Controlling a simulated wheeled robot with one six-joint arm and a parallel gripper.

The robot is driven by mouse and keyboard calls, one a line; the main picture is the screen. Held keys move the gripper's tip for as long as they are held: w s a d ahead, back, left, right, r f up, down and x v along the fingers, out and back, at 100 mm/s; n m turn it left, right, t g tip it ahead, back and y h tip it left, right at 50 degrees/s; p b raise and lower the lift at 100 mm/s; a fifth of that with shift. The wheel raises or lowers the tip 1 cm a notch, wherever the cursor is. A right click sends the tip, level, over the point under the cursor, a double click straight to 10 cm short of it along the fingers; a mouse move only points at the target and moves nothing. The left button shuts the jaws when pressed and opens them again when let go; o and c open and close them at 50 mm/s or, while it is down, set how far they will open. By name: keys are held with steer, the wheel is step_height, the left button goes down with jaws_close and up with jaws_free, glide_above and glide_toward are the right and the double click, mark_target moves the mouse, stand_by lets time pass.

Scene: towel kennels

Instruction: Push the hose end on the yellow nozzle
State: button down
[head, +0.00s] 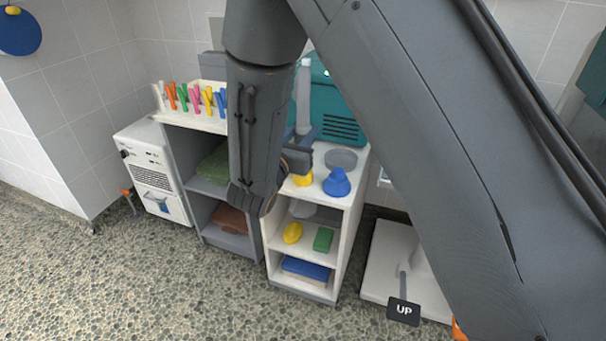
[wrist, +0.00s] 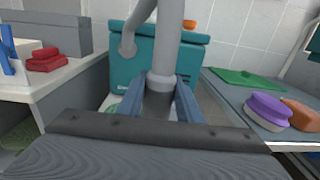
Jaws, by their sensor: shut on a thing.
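My gripper (head: 304,138) is shut on the light grey hose end (head: 303,95). In the wrist view the hose end (wrist: 161,84) stands upright between my two blue-grey fingers (wrist: 160,103), and the hose bends over to the left above. A yellow piece, apparently the yellow nozzle (head: 303,180), sits on the white shelf top just below my gripper in the head view. My arm partly covers it. The wrist view does not show it. The lower tip of the hose is hidden, so I cannot tell whether it touches the nozzle.
A blue cone-shaped piece (head: 337,183) and a round grey dish (head: 341,158) stand right of the nozzle. A teal box (head: 340,110) is behind. Coloured clips (head: 195,97) line a rack at left. A purple brush (wrist: 266,110) lies right in the wrist view.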

steer(key=shift+f, duration=0.45)
stand_by(0.8)
